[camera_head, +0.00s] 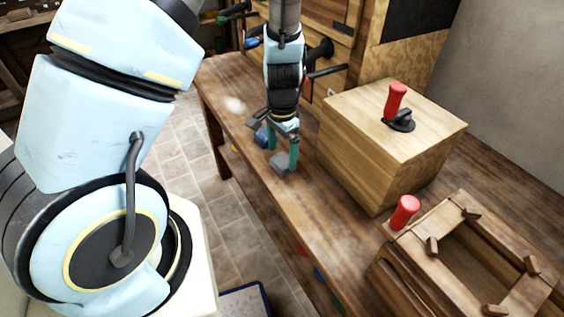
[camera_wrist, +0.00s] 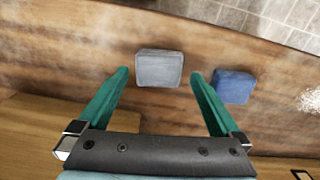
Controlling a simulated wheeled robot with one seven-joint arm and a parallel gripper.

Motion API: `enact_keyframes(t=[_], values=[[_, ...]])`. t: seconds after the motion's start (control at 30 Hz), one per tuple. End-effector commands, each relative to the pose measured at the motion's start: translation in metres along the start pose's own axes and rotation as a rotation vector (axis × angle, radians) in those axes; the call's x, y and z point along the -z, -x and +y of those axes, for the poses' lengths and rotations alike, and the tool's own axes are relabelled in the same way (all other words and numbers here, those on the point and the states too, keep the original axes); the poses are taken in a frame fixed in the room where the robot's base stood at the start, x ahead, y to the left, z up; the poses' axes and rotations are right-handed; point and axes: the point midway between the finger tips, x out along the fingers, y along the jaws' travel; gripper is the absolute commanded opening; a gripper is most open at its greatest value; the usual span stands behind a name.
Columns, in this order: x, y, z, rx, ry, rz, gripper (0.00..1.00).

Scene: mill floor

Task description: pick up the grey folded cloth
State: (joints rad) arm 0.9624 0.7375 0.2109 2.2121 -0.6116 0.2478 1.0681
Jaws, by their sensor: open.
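The grey folded cloth (camera_wrist: 159,68) lies flat on the wooden bench, a small rounded square in the wrist view. In the head view the cloth (camera_head: 281,163) is partly hidden by a finger of my gripper. My gripper (camera_wrist: 157,86) has its two green fingers spread apart, with nothing between them. In the head view my gripper (camera_head: 283,158) points down over the bench, close to the cloth. In the wrist view the cloth shows just beyond the fingertips, in line with the gap between them.
A blue folded cloth (camera_wrist: 233,86) lies just right of the grey one in the wrist view. On the bench (camera_head: 318,213) stand a wooden box (camera_head: 347,146) with a red-handled tool (camera_head: 396,103) on top and an open wooden frame (camera_head: 430,244) to the right. Tiled floor (camera_wrist: 290,12) lies beyond the bench edge.

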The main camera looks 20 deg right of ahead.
Motion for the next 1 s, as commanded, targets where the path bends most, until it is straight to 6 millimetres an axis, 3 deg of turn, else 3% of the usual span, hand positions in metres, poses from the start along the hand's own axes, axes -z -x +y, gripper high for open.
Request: enact_keyframes(t=[0.17,0.43,1.0], values=[[0.000,-0.018,0.000,0.000,0.000,0.000,1.00],[0.001,-0.020,0.000,0.000,0.000,0.002,1.00],[0.000,-0.020,0.000,0.000,0.000,0.001,0.36]])
